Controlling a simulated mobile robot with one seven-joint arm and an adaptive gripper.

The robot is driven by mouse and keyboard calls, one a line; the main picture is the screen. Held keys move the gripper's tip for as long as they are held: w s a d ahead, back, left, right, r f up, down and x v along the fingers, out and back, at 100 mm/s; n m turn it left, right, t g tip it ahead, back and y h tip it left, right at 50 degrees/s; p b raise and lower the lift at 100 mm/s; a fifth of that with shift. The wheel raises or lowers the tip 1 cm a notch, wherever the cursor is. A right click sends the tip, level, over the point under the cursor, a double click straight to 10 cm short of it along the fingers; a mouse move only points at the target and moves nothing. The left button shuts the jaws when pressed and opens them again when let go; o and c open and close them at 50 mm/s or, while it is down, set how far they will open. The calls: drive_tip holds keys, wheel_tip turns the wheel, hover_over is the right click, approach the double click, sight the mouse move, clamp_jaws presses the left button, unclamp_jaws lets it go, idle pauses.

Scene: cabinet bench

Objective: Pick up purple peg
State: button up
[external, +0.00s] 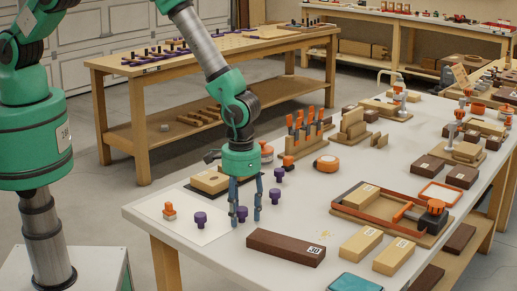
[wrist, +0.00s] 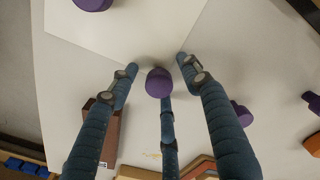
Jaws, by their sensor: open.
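Several purple pegs stand on the white bench. One purple peg (external: 241,213) is between the fingers of my gripper (external: 245,221). In the wrist view this peg (wrist: 159,83) shows its round top between the fingertips of my gripper (wrist: 159,66). The fingers are open and spread around it, with a gap at the left and right fingers; contact with the middle finger is unclear. Another purple peg (external: 200,218) stands to the left on a white sheet (external: 183,231). Two more, a near one (external: 275,196) and a farther one (external: 279,174), stand to the right.
An orange peg (external: 169,211) is on the sheet's left. A long brown block (external: 286,247) lies close in front and to the right. A light wooden block (external: 210,181) is behind, and a framed tray (external: 385,232) is farther right. The bench's front-left corner is clear.

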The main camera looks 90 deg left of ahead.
sight(243, 208)
drive_tip(key=c, duration=1)
drive_tip(key=shift+r, duration=0.1)
drive_tip(key=shift+r, duration=0.65)
wheel_tip(243, 208, up, 2)
drive_tip(key=shift+r, duration=0.1)
drive_tip(key=s+a, duration=0.2)
drive_tip(key=s, duration=0.3)
drive_tip(key=s+a+r, duration=0.1)
drive_tip(key=s+a, duration=0.1)
drive_tip(key=s, duration=0.2)
drive_tip(key=s+a, duration=0.2)
drive_tip(key=s, duration=0.3)
drive_tip(key=shift+s+a+r, duration=0.15)
drive_tip(key=shift+s+a, duration=0.15)
drive_tip(key=shift+a, duration=0.1)
